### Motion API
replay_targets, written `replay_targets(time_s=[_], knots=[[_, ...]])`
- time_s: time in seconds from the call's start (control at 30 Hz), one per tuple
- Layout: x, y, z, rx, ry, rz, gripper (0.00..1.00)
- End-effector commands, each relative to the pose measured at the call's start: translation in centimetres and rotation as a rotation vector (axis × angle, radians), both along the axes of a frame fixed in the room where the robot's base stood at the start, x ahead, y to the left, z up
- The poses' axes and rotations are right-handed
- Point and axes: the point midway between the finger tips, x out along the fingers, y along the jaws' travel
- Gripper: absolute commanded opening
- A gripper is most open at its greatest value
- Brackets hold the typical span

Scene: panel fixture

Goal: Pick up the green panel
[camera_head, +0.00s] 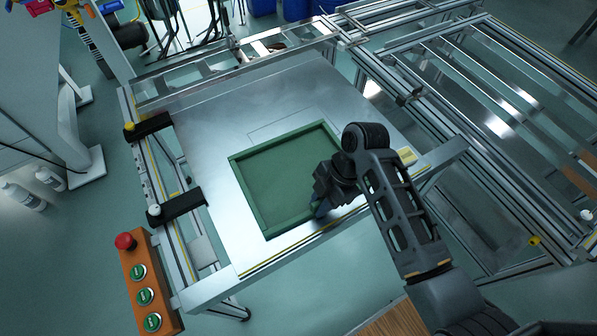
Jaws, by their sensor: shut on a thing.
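The green panel (282,172) is a square tray-like piece with a raised rim. It lies on the metal table (215,112), near its front edge, and looks flat. My gripper (318,208) is at the panel's lower right corner, shut on its rim. My dark wrist hides the fingertips and part of the panel's right side. I cannot tell whether the panel is lifted off the table at all.
Two black clamps (178,205) stand at the table's left edge. An orange box with a red button (125,241) and green buttons is at the lower left. A metal rail frame (480,90) adjoins on the right. The tabletop behind the panel is clear.

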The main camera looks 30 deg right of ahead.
Motion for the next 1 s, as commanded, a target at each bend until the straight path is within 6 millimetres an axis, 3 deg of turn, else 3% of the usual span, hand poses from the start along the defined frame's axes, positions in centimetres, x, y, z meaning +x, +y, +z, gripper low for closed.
replay_targets(time_s=[0.17,0.77,1.0], knots=[[0.0,0.0,0.0,0.0,0.0,0.0,0.0],[0.1,0.0,0.2,0.0,-0.002,0.0,0.0],[0.1,0.0,1.6,0.0,-0.005,0.001,0.0]])
